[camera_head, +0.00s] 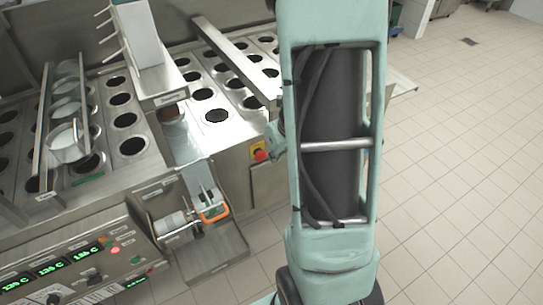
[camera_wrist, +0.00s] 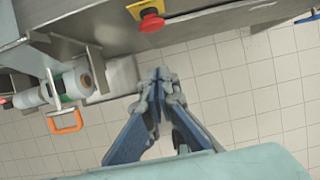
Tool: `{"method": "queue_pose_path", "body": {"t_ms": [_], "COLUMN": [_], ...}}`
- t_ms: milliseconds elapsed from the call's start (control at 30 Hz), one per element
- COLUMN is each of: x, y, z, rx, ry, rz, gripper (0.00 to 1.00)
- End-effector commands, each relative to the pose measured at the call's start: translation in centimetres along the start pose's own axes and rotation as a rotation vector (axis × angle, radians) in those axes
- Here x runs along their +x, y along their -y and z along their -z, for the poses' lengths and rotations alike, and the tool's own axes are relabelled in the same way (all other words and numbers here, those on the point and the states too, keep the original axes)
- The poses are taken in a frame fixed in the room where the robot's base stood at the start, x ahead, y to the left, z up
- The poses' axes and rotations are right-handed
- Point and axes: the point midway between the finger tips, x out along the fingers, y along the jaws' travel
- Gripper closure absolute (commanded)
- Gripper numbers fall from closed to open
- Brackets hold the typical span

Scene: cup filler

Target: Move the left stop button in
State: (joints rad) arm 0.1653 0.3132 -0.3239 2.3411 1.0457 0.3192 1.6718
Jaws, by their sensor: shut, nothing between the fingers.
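A red stop button (camera_head: 260,155) on a yellow plate sits on the machine's front face, just left of my arm in the head view. In the wrist view the red stop button (camera_wrist: 151,22) is near the top, on its yellow plate (camera_wrist: 146,8). I see only this one clearly, and cannot tell whether it is the left one. My gripper (camera_wrist: 160,76) is shut and empty, its tips below the button in the picture and apart from it. In the head view my arm hides the gripper.
An orange handle (camera_head: 214,213) and white roll (camera_head: 170,223) stick out left of the button; the handle (camera_wrist: 66,122) also shows in the wrist view. A control panel (camera_head: 75,268) with green displays is at lower left. Tiled floor (camera_head: 460,150) is clear on the right.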

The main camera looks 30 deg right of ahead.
Motion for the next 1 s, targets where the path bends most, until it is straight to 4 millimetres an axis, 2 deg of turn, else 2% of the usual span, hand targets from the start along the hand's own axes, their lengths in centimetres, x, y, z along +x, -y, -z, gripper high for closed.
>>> {"method": "queue_pose_path", "body": {"t_ms": [33, 200, 800, 933, 1000], "x": [-1.1, -2.2, -2.3, -2.7, -3.1], "y": [0.0, 0.0, 0.1, 1.4, 3.2], "z": [-0.1, 0.0, 0.1, -1.0, -2.4], "rx": [-0.001, -0.001, -0.003, -0.069, -0.158], "ry": [0.0, -0.001, -0.001, 0.011, 0.025], "rz": [0.0, 0.0, 0.001, 0.03, 0.07], "gripper": [1.0, 1.0, 1.0, 1.0, 1.0]}}
